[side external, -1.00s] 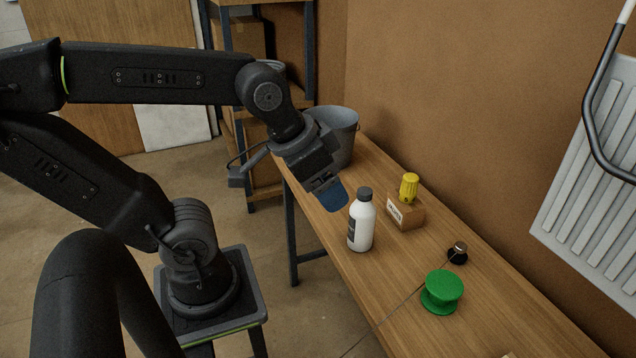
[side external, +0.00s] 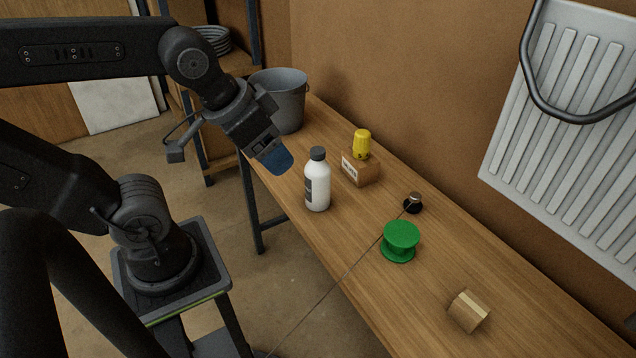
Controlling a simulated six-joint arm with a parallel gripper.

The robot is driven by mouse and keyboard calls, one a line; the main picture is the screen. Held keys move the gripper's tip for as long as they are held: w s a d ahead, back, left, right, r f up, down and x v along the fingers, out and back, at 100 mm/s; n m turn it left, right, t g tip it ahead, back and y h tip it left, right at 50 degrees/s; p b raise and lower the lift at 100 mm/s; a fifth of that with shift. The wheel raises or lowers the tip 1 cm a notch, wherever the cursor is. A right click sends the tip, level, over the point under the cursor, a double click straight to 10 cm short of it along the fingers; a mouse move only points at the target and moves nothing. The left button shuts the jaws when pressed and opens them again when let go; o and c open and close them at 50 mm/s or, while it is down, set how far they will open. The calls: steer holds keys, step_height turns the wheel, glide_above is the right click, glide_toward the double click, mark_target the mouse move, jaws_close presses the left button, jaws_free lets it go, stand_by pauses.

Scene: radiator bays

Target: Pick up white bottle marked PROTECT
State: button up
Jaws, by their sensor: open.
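The white bottle (side external: 318,188) with a dark cap and a dark label stands upright on the wooden bench, near its front edge. The label's writing is too small to read. My gripper (side external: 275,160) is to the left of the bottle, at about the height of its cap, and points down and right. A blue part shows at its end.
A grey bucket (side external: 290,98) is behind my gripper. A green spool (side external: 400,240), a small dark knob (side external: 413,203) and a wooden block (side external: 468,311) lie further right.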

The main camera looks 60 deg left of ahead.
steer(key=shift+c, duration=0.4)
stand_by(0.3)
steer(key=n+g+y, duration=0.3)
steer(key=n, duration=0.6)
glide_toward(318, 150)
steer(key=shift+n, duration=0.4)
steer(key=x, duration=0.5)
steer(key=shift+s+d+f, duration=0.2)
steer(key=shift+s+d, duration=0.15)
steer(key=shift+d, duration=0.05)
steer(key=shift+w+a+x, duration=0.15)
steer(key=shift+a+x, duration=0.05)
steer(key=shift+x, duration=1.2)
steer(key=shift+w+a+x, duration=0.15)
steer(key=shift+a+x, duration=0.05)
steer(key=shift+x, duration=1.2)
steer(key=shift+r, duration=0.2)
steer(key=shift+c, duration=0.4)
jaws_close()
